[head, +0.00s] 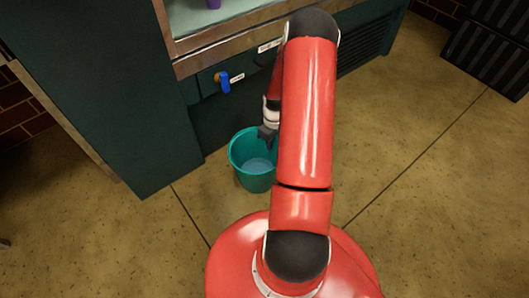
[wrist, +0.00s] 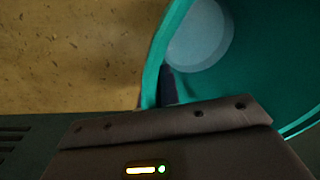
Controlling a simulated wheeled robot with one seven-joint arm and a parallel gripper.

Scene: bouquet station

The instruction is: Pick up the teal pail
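The teal pail (head: 240,152) is upright on the floor in front of the dark green cabinet, with a pale round bottom showing inside. My gripper (head: 266,138) is at the pail's far right rim, pointing down. In the wrist view the pail (wrist: 245,65) fills the upper right. A dark finger of my gripper (wrist: 167,88) is inside the pail, close against its wall. The other finger cannot be made out, so I cannot tell whether the wall is pinched. My arm covers part of the head view to the right of the pail.
The dark green cabinet (head: 110,90) with a metal-edged counter (head: 225,35) stands close behind and left of the pail. A blue tap handle (head: 224,82) sticks out from its front. Dark crates (head: 490,50) stand at upper right. The floor (head: 430,180) at right is clear.

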